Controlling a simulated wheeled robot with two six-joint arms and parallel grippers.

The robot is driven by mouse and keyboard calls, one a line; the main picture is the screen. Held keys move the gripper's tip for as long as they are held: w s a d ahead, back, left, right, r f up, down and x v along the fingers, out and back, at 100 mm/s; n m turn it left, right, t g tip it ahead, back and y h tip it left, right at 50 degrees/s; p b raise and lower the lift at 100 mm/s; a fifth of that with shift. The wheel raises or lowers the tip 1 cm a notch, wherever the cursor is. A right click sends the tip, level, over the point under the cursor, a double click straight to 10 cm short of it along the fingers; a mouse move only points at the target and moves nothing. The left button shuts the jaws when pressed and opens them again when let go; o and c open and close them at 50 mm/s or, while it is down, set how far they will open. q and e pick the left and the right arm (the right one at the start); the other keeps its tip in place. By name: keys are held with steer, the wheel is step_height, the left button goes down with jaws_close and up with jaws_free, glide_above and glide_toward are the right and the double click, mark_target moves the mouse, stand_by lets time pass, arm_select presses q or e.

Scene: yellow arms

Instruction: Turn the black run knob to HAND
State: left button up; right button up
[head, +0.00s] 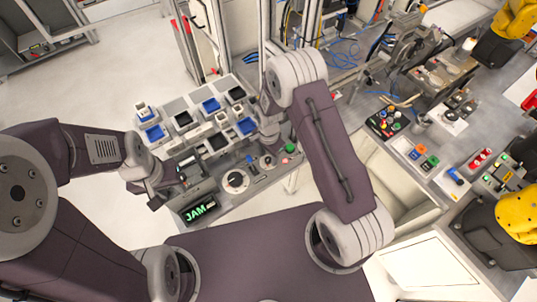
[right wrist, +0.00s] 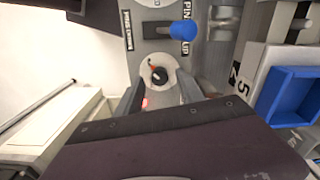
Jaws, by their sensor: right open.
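A small black knob (right wrist: 160,75) with an orange-red mark sits on a round pale plate in the right wrist view. It also shows as a small dark knob (head: 267,161) on the grey panel in the head view. I cannot read its position words. My right gripper (right wrist: 160,92) is open, with its fingers on either side just short of the knob, not closed on it. In the head view my right gripper (head: 272,138) is over the panel's back edge. My left gripper (head: 162,196) hangs by the panel's left end; its jaws are unclear.
A larger dial (head: 236,180) with a dark centre is left of the small knob. A blue-ended lever (right wrist: 183,31) stands close to the knob. A green button (head: 290,148) and a JAM display (head: 200,210) are on the panel. Blue and black bins (head: 210,105) stand behind.

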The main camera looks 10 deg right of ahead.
steer(key=shift+s+f, duration=0.15)
steer(key=shift+f, duration=0.2)
steer(key=shift+w+f, duration=0.1)
steer(key=shift+w, duration=0.1)
jaws_close()
